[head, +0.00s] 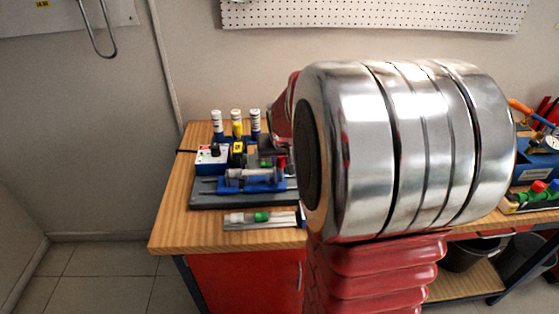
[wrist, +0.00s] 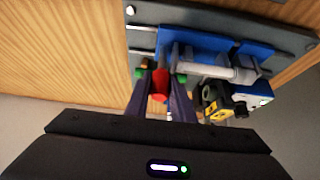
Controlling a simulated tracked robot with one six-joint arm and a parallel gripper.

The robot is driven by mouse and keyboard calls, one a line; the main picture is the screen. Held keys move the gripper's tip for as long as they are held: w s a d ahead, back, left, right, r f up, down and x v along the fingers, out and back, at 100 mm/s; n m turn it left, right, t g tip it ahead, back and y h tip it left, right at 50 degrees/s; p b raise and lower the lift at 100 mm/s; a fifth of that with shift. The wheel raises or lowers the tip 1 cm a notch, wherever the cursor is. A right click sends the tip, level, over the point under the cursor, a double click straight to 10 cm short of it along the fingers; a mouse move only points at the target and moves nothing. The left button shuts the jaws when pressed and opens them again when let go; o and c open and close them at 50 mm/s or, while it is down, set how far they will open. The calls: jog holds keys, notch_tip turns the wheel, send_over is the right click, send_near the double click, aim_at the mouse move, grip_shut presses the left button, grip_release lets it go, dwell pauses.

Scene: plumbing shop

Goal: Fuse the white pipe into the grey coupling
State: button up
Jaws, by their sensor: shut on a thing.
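A blue clamp fixture (head: 250,186) stands on a grey base plate on the bench. A pale pipe (wrist: 208,70) lies along this fixture (wrist: 192,44). A greyer piece (wrist: 245,76) at its right end in the wrist view may be the coupling; I cannot tell whether they are joined. My gripper (wrist: 162,72) is shut on a red piece (wrist: 160,86) beside the fixture, with green bits next to the fingers. In the head view my arm hides the gripper; a red bit (head: 281,162) shows at the fixture's right end.
A yellow-and-black device (wrist: 215,98) and a white-blue box (head: 212,158) stand close to the fixture. Several capped bottles (head: 236,122) stand behind. A white tube with a green band (head: 248,217) lies on a front rack. The bench's left front corner (head: 180,235) is clear.

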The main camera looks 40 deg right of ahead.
jog(key=shift+s+d, duration=0.6)
jog(key=shift+d, duration=0.3)
jog(key=shift+s+d, duration=0.6)
jog(key=shift+d, duration=0.25)
jog(key=o, duration=0.9)
jog(key=shift+r, duration=0.1)
notch_tip(320, 180, up, 8)
jog(key=shift+f, duration=0.1)
